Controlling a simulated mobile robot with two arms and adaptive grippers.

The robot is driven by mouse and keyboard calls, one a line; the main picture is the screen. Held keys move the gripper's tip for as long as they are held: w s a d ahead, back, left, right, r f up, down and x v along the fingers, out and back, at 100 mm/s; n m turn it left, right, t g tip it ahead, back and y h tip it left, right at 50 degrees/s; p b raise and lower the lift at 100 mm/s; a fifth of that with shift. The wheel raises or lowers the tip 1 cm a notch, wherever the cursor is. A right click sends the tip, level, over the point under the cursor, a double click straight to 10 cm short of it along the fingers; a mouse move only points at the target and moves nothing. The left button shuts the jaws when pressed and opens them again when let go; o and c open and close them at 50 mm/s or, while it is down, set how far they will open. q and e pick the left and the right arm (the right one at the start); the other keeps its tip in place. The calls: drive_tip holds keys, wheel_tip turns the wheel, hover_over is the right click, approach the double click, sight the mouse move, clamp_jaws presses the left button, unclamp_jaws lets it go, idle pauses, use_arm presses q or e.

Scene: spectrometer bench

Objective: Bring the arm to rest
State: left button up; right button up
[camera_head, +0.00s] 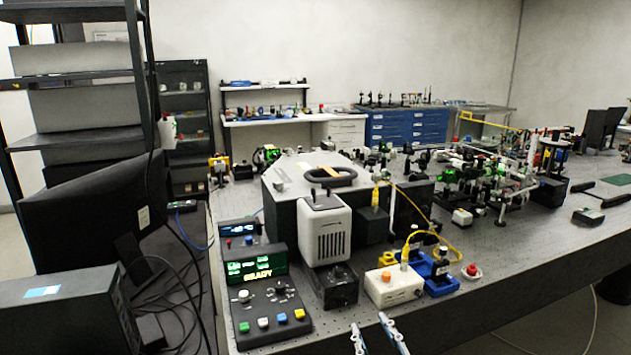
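The two fingertips of my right gripper (369,322) show at the bottom edge, a little right of the middle. They are apart with nothing between them, so it is open and empty. They appear in front of the near edge of the optical bench (372,312). The rest of the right arm is out of frame. My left gripper is not in view.
A control panel (262,314) with a lit green display, a white ribbed unit (326,235) and a cream box (394,287) with a yellow cable stand near the front edge. A red button (471,270) lies to the right. Dense optics fill the bench behind. A monitor (92,218) stands left.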

drive_tip(key=s+d+f+m+g+h, duration=0.2)
drive_tip(key=s+d+f+g, duration=0.25)
drive_tip(key=s+f, duration=0.5)
drive_tip(key=s+d+f+g, duration=0.2)
drive_tip(key=s+f+g, duration=0.15)
drive_tip(key=s, duration=0.35)
drive_tip(key=s+d+f+m+g, duration=0.1)
drive_tip(key=s+f+g, duration=0.1)
drive_tip(key=s+f, duration=0.45)
drive_tip(key=s+d+f+g, duration=0.2)
drive_tip(key=s+f+g, duration=0.1)
drive_tip(key=s, duration=0.6)
wheel_tip(320, 180, down, 27)
drive_tip(key=s+g, duration=0.1)
drive_tip(key=s+d+f+g, duration=0.1)
drive_tip(key=s+d+f, duration=0.1)
drive_tip(key=s+f, duration=1.3)
drive_tip(key=shift+s+d+f, duration=0.15)
drive_tip(key=shift+s+d, duration=0.25)
drive_tip(key=shift+s, duration=0.55)
